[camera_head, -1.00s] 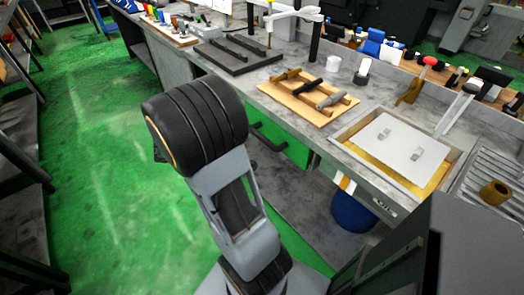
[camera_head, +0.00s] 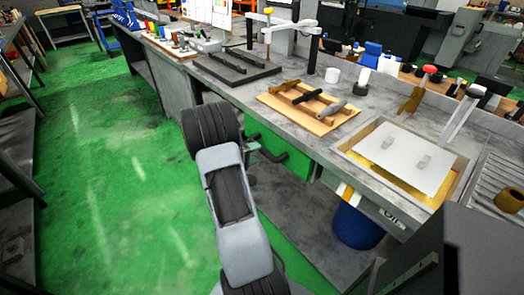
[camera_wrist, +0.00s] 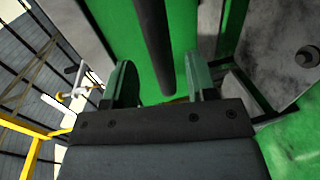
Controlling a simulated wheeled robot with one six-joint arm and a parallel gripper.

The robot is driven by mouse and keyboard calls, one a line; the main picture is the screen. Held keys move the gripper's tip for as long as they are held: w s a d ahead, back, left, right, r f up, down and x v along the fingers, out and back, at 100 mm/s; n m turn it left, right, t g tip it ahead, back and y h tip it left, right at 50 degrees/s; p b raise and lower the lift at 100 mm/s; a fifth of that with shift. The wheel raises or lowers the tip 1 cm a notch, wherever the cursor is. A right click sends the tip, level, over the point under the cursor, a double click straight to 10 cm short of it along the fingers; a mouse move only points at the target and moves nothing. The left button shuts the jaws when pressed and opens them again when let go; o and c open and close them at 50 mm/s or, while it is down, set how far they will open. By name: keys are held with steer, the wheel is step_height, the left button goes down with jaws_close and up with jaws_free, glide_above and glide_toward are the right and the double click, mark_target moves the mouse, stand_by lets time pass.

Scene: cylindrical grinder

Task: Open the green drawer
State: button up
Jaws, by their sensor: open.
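The green drawer (camera_head: 297,158) is set under the workbench, with a dark bar handle (camera_head: 268,150) on its front. It looks shut; my arm hides part of it in the head view. In the wrist view, the green drawer front (camera_wrist: 182,25) fills the upper middle, and the dark handle (camera_wrist: 154,40) runs down between my fingertips. My gripper (camera_wrist: 163,82) is open, with one finger on each side of the handle's line. A gap shows on both sides, and I cannot tell how deep the handle sits between the fingers.
The workbench (camera_head: 215,98) carries a wooden rack (camera_head: 300,118), a black frame (camera_head: 225,70) and a shallow box with a white plate (camera_head: 405,160). A blue bin (camera_head: 355,225) stands below the bench, right of the drawer. Green floor (camera_head: 110,190) is clear on the left.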

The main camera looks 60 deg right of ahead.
mark_target(260, 151)
steer(key=shift+x, duration=2.15)
jaws_close()
